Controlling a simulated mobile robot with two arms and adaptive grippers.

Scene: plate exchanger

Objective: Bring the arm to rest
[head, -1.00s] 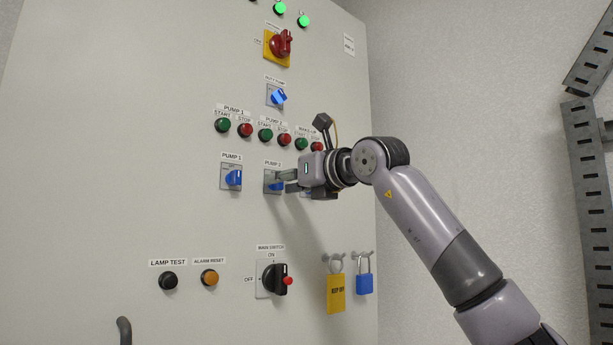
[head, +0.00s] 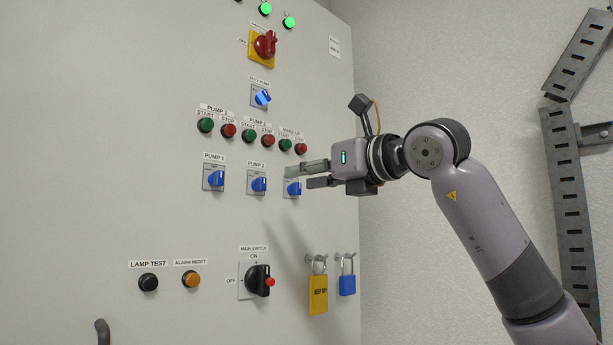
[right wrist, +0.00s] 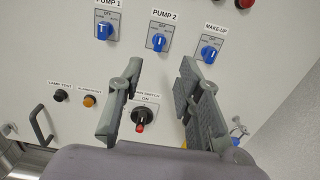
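My right arm comes in from the right in the head view. Its gripper (head: 298,176) is in front of the control panel (head: 120,120), near the make-up selector (head: 293,189). In the right wrist view the two fingers of my right gripper (right wrist: 155,100) stand apart with nothing between them. Past the fingers the wrist view shows the pump 2 selector (right wrist: 159,42), the make-up selector (right wrist: 209,53) and the black main switch (right wrist: 141,118). The fingers look clear of the selectors. My left gripper is not in view.
The panel carries the pump 1 selector (head: 216,179), several start and stop buttons, and a red rotary switch (head: 265,44) on yellow. A yellow tag (head: 318,294) and a blue padlock (head: 347,285) hang on hooks at lower right. A slotted metal rail (head: 570,210) stands along the wall.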

